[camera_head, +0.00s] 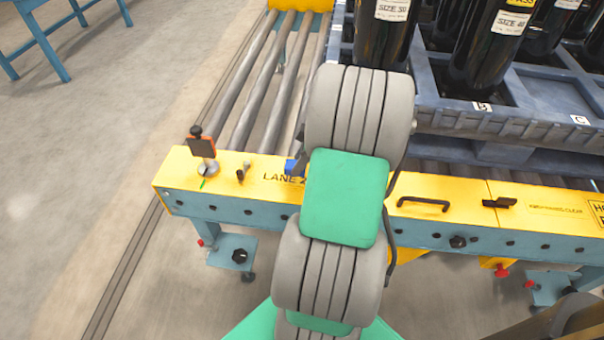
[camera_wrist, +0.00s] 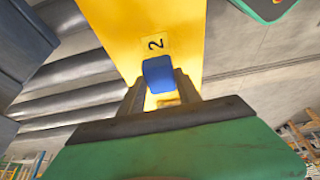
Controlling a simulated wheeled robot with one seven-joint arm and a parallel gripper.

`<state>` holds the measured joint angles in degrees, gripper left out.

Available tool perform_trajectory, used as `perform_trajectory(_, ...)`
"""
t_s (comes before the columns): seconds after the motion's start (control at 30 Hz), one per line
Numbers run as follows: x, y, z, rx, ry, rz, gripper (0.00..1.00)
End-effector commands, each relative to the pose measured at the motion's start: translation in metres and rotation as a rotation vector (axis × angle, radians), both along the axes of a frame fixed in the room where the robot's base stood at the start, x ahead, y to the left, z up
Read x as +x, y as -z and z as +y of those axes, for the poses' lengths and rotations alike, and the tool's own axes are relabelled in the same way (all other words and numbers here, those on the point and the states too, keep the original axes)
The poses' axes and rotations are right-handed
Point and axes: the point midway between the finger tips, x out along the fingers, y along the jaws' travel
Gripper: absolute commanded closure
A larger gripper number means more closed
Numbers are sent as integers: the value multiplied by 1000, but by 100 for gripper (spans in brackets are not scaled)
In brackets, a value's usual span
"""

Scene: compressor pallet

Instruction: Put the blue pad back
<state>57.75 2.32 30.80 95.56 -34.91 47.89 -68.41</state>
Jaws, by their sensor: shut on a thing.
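The blue pad (camera_wrist: 158,74) is a small blue block between my gripper's two fingers (camera_wrist: 160,88) in the wrist view. My gripper is shut on it and holds it in front of a yellow surface with a label "2". In the head view only a bit of blue (camera_head: 292,167) shows at the left edge of my arm, by the "LANE 2" lettering on the yellow beam (camera_head: 225,183). My arm hides the gripper itself there. I cannot tell whether the pad touches the yellow surface.
An orange-framed dark plate on a stand (camera_head: 202,147) and a small knob (camera_head: 241,174) sit on the beam's left end. A black handle (camera_head: 422,204) is to the right. Black cylinders (camera_head: 487,45) stand in a blue-grey pallet (camera_head: 540,125) behind. Grey rollers (camera_head: 262,85) lie behind the beam.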

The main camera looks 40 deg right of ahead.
Motion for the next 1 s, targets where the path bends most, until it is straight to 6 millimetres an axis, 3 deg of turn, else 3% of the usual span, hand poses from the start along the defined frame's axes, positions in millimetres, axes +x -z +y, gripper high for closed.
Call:
perform_trajectory(0.2,-8,38,-2,2,-1,2,92)
perform_trajectory(0.27,-7,42,-2,1,-1,1,98)
perform_trajectory(0.43,-7,40,-2,1,0,2,98)
perform_trajectory(0.47,-7,40,-2,1,0,2,58)
perform_trajectory(0.7,-7,40,-2,0,0,1,38)
perform_trajectory(1.0,-8,34,-4,0,0,0,38)
